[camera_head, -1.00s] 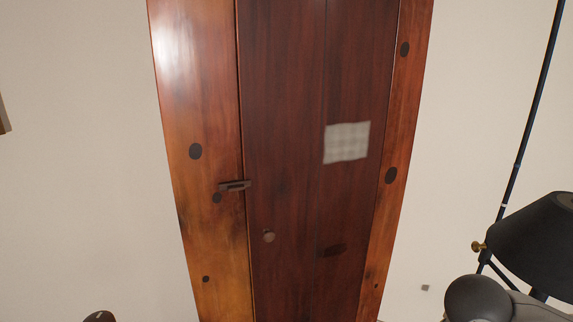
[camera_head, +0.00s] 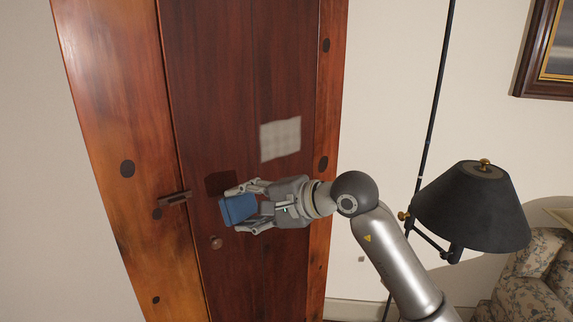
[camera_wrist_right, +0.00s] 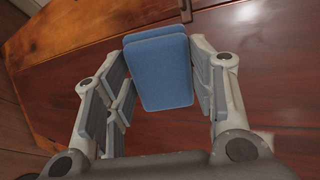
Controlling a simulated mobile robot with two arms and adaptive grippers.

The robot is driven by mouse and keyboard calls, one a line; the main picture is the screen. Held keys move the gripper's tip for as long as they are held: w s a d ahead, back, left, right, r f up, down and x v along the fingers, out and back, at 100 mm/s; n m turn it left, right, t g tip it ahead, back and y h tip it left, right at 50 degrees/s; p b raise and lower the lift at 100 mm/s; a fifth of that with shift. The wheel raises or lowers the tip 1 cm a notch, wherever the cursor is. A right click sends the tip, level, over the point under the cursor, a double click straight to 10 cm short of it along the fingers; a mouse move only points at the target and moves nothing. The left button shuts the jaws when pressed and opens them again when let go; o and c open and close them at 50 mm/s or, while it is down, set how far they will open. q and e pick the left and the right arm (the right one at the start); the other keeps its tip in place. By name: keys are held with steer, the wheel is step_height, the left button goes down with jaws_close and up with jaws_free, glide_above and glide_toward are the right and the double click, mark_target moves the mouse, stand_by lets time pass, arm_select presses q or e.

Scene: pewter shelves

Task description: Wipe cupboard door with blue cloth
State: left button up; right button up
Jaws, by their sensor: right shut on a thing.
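The wooden cupboard door (camera_head: 245,80) is dark reddish-brown, with a small round knob (camera_head: 216,242) and a dark latch (camera_head: 174,198) at its left edge. A pale greyish patch (camera_head: 280,139) shows on the door. My right gripper (camera_head: 238,208) is in front of the door, left of and below the patch, shut on a folded blue cloth (camera_head: 239,207). The cloth (camera_wrist_right: 160,72) also shows between the fingers in the right wrist view, with the door beyond it. I cannot tell whether the cloth touches the door. My left gripper is not in view.
A floor lamp with a black shade (camera_head: 470,205) and a thin dark pole (camera_head: 433,110) stand right of the cupboard, near my right arm. A floral armchair (camera_head: 530,270) is at the lower right. A framed picture (camera_head: 545,60) hangs at upper right.

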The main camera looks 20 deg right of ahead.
steer(key=w+d+r+m+t+h+p, duration=0.1)
steer(key=w+d+r+m+t+h, duration=0.3)
steer(key=w+d+t, duration=0.45)
steer(key=shift+m+g+y, duration=0.4)
steer(key=shift+g+y, duration=0.15)
steer(key=shift+y, duration=0.05)
steer(key=shift+d+x, duration=0.15)
steer(key=shift+x, duration=0.85)
steer(key=shift+d+x, duration=0.1)
steer(key=shift+x, duration=0.9)
steer(key=shift+w, duration=0.1)
steer(key=shift+b+x, duration=0.3)
steer(key=shift+x, duration=0.65)
steer(key=shift+d, duration=0.1)
